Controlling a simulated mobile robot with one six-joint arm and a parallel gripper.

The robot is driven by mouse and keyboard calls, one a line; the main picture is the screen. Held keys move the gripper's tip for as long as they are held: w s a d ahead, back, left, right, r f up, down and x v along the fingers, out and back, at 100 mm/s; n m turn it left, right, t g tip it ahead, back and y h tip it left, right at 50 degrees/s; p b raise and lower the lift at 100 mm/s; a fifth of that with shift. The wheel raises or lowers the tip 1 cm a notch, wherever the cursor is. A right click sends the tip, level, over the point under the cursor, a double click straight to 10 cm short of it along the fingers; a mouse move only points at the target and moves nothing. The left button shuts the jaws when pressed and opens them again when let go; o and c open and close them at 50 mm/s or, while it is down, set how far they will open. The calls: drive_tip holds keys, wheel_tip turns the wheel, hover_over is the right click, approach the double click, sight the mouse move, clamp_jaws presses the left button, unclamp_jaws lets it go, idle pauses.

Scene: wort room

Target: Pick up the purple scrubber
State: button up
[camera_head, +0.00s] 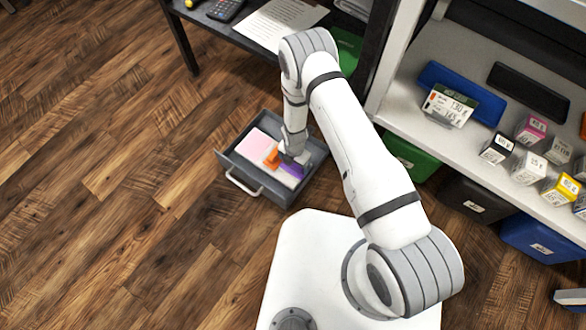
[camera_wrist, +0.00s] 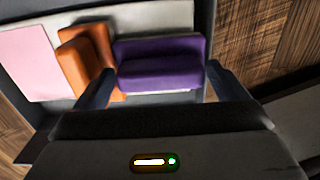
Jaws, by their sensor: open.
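The purple scrubber (camera_wrist: 160,66) lies in an open grey drawer (camera_head: 283,192), on a white surface beside an orange block (camera_wrist: 85,62). In the head view the purple scrubber (camera_head: 292,169) shows only partly below my gripper (camera_head: 288,160). In the wrist view my gripper (camera_wrist: 168,85) is open, with one finger near each end of the purple scrubber. The left finger is between the scrubber and the orange block. I cannot tell whether the fingers touch the scrubber.
A pink pad (camera_wrist: 32,62) lies at the drawer's left. A desk (camera_head: 182,38) with a paper sheet (camera_head: 280,20) stands behind. A shelf (camera_head: 440,140) with small boxes and coloured bins is at the right. The wooden floor at left is clear.

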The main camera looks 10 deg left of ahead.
drive_tip(key=shift+f, duration=0.55)
drive_tip(key=shift+c, duration=0.4)
drive_tip(key=shift+r, duration=0.1)
drive_tip(key=c, duration=0.8)
wheel_tip(320, 180, up, 10)
drive_tip(key=p, duration=0.3)
drive_tip(key=shift+p, duration=0.4)
